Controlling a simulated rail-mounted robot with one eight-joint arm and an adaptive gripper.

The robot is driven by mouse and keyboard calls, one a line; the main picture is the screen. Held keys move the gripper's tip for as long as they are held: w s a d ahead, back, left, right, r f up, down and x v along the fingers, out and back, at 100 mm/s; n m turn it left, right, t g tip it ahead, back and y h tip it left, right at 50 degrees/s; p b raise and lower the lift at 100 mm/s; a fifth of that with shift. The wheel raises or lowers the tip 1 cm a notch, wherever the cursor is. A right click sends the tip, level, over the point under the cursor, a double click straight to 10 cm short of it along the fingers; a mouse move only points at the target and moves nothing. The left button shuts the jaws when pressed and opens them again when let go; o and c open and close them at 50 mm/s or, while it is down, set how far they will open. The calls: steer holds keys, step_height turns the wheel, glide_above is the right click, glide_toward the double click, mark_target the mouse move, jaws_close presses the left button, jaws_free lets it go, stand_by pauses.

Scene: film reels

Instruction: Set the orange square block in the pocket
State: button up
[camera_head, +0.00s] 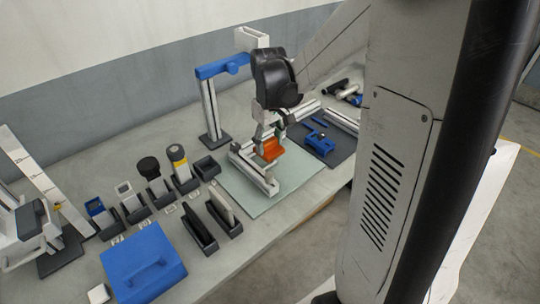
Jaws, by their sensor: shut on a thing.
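The orange square block (270,150) is in the middle of the camera_head view, above or at a pale green mat. My gripper (266,138) points down from above and is shut on the orange block. The block sits close to a light metal rail piece (254,170) on the mat. I cannot tell whether the block touches the rail. The fingertips are small and partly hidden. No pocket can be made out for certain; it may be hidden by the block or gripper.
A blue stand (222,68) rises behind the mat (290,185). A blue clamp-like part (319,143) lies on a dark mat to the right. Several dark holders stand at left, with a blue lidded box (142,262) in front. The mat's front right is clear.

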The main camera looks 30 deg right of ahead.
steer(key=w+a+r+p, duration=0.1)
steer(key=w+a+r, duration=0.45)
steer(key=a, duration=0.35)
steer(key=shift+w+d+f+p, duration=0.3)
steer(key=shift+w+d+f, duration=0.25)
steer(key=shift+d+f, duration=1.35)
steer(key=shift+w+d+f+p, duration=0.25)
steer(key=shift+w+d+f, duration=0.3)
steer(key=shift+d+f, duration=1.35)
steer(key=shift+w+d+f+p, duration=0.3)
steer(key=shift+w+d+f, duration=0.25)
steer(key=shift+d+f, duration=1.3)
steer(key=shift+a+f, duration=0.3)
steer(key=shift+a, duration=0.05)
steer(key=shift+f+b, duration=0.65)
steer(key=shift+b, duration=0.1)
steer(key=o, duration=1.4)
steer(key=shift+c, duration=0.2)
steer(key=shift+r, duration=0.1)
